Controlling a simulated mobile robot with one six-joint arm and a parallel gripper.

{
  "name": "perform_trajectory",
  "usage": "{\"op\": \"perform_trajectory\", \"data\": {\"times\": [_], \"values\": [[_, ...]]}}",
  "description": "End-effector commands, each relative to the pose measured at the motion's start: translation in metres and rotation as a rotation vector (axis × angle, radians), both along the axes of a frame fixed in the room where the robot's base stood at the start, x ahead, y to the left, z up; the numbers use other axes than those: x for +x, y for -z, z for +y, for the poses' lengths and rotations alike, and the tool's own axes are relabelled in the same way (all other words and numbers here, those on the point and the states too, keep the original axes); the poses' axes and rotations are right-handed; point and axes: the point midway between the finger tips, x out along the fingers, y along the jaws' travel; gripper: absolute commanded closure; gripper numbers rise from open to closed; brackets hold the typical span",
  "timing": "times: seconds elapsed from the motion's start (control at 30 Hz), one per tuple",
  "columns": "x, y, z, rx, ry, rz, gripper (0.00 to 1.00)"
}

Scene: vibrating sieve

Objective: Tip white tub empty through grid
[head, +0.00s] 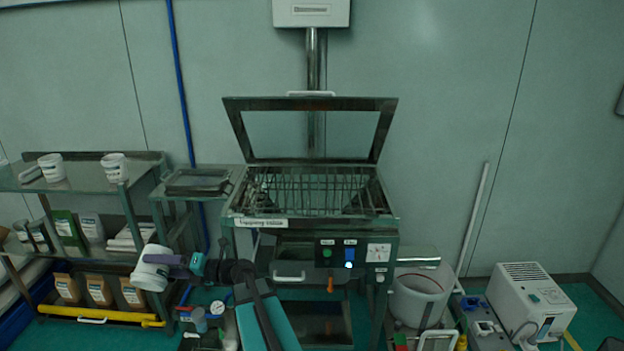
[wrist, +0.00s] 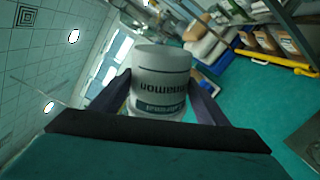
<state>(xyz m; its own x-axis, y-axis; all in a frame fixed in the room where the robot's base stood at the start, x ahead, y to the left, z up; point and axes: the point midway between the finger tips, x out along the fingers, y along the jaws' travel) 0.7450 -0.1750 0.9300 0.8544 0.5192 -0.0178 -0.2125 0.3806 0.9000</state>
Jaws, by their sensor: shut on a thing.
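A white tub (head: 152,268) is in my gripper (head: 168,265) at the left of the head view, in front of the shelf and below the sieve's top. In the wrist view the tub (wrist: 162,75) sits between my two dark fingers (wrist: 162,95), with its lettered label upside down in that picture. It looks tilted in the head view; its contents are hidden. The grid (head: 312,188) lies in the open top of the sieve machine (head: 385,225), to the right of my gripper. The framed lid (head: 310,103) stands raised behind the grid.
Two white tubs (head: 114,167) (head: 51,167) stand on the left shelf (head: 85,180). A side table with a dark tray (head: 197,182) adjoins the machine's left. A white bucket (head: 420,295) and a white boxy unit (head: 530,300) stand at the right. The space above the grid is clear.

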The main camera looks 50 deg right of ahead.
Motion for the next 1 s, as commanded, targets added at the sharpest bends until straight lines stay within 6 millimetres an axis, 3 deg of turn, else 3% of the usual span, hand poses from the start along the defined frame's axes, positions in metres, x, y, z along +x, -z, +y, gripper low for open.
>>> {"op": "perform_trajectory", "data": {"times": [0.03, 0.47, 0.77, 1.0], "values": [[0.006, -0.003, -0.023, 0.009, 0.043, 0.005, 0.61], [0.016, -0.022, -0.188, 0.102, 0.380, 0.041, 0.61], [-0.001, -0.037, -0.303, 0.177, 0.604, 0.043, 0.61], [-0.027, -0.050, -0.391, 0.241, 0.777, 0.034, 0.61]]}}
